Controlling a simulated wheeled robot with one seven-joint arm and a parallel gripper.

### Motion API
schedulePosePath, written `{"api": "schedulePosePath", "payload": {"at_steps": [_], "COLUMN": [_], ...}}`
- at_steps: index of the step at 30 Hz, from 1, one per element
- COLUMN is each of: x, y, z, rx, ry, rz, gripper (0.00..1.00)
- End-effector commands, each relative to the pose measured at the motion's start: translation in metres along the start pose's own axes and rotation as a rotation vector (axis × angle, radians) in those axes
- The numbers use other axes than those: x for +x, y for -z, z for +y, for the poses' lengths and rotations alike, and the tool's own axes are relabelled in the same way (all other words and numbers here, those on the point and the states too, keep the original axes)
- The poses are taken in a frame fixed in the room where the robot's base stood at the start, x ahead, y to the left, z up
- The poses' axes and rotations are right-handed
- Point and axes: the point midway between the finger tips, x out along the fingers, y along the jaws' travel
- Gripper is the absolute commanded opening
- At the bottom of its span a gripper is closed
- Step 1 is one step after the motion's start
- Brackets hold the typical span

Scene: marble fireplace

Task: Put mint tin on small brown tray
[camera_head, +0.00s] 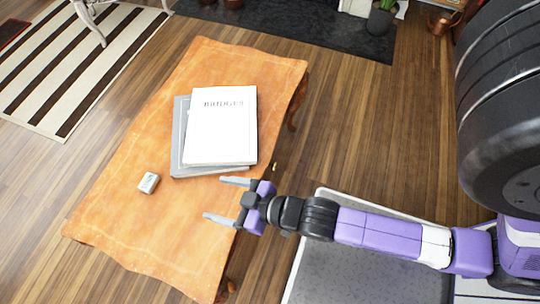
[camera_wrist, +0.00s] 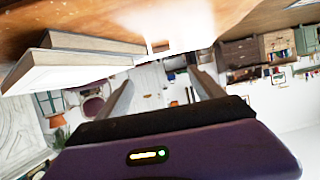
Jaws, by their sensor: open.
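A small pale tin (camera_head: 149,183), which looks like the mint tin, lies on the orange-brown wooden table (camera_head: 150,245) left of the middle. My gripper (camera_head: 222,199) is open and empty over the table's right edge, to the right of the tin and apart from it. Its two fingers point left toward the tin in the head view. In the wrist view the open fingers of my gripper (camera_wrist: 160,90) show with nothing between them. I cannot make out a small brown tray in either view.
A white book (camera_head: 222,130) lies on a grey book (camera_head: 180,140) on the table, just beyond my gripper. The tabletop around the tin is clear. A striped rug (camera_head: 75,60) and a potted plant (camera_head: 381,18) are farther off on the floor.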

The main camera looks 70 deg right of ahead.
Motion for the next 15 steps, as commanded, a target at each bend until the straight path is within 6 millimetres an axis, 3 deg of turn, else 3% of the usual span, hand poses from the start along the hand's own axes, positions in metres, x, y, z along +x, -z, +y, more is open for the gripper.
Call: {"api": "schedulePosePath", "payload": {"at_steps": [1, 3, 9, 15], "x": [-0.025, -0.056, -0.135, -0.18], "y": [-0.002, 0.003, 0.03, 0.058], "z": [0.002, 0.004, 0.011, 0.015], "rx": [0.002, 0.001, -0.003, -0.009], "ry": [-0.001, -0.001, -0.012, -0.024], "rz": [0.006, 0.027, 0.086, 0.128], "gripper": [0.78, 0.78, 0.78, 0.78]}}
